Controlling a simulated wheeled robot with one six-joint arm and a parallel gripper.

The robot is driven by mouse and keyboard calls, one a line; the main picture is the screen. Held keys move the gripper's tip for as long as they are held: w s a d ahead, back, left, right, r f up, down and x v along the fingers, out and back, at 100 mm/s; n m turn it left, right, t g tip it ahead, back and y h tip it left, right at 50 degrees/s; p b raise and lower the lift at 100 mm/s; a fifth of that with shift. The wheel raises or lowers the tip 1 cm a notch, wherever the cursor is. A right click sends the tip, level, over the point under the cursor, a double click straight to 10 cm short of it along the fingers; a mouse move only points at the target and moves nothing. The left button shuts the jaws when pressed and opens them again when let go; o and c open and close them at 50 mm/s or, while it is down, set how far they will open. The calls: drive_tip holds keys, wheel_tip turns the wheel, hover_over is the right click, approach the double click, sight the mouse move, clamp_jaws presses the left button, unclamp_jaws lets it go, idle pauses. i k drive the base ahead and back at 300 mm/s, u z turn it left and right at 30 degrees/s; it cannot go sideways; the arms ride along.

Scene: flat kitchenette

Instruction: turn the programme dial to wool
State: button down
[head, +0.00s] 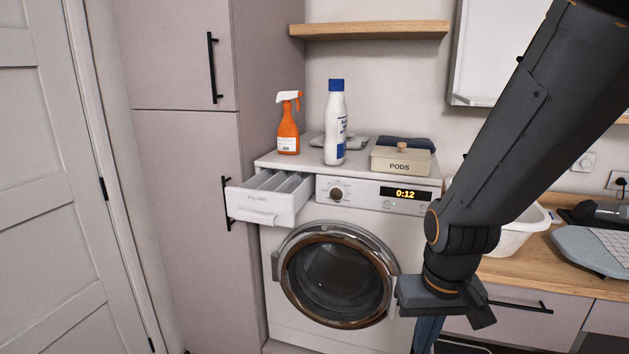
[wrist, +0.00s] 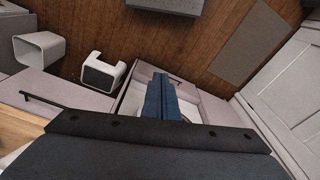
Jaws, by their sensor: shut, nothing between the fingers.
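The programme dial (head: 336,193) is a small dark round knob on the front panel of the white washing machine (head: 294,318), left of a lit display (head: 405,193) reading 0:12. The marks around the dial are too small to read, so I cannot tell its setting. My gripper (wrist: 160,80) shows in the wrist view with its blue fingers together and nothing between them. In the head view it points down at the lower right, in front of the machine's right side, below and apart from the dial. Its fingertips run out of that picture. The dial is not seen in the wrist view.
The detergent drawer (head: 268,199) is pulled out left of the dial. An orange spray bottle (head: 288,138), a white bottle (head: 335,125) and a PODS box (head: 402,160) stand on top. A white basin (head: 519,230) is behind my arm. Space before the dial looks clear.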

sight(337, 193)
drive_tip(key=u, duration=1.7)
drive_tip(key=k, duration=0.8)
drive_tip(key=z, duration=1)
drive_tip(key=i, duration=0.5)
drive_tip(key=z, duration=0.1)
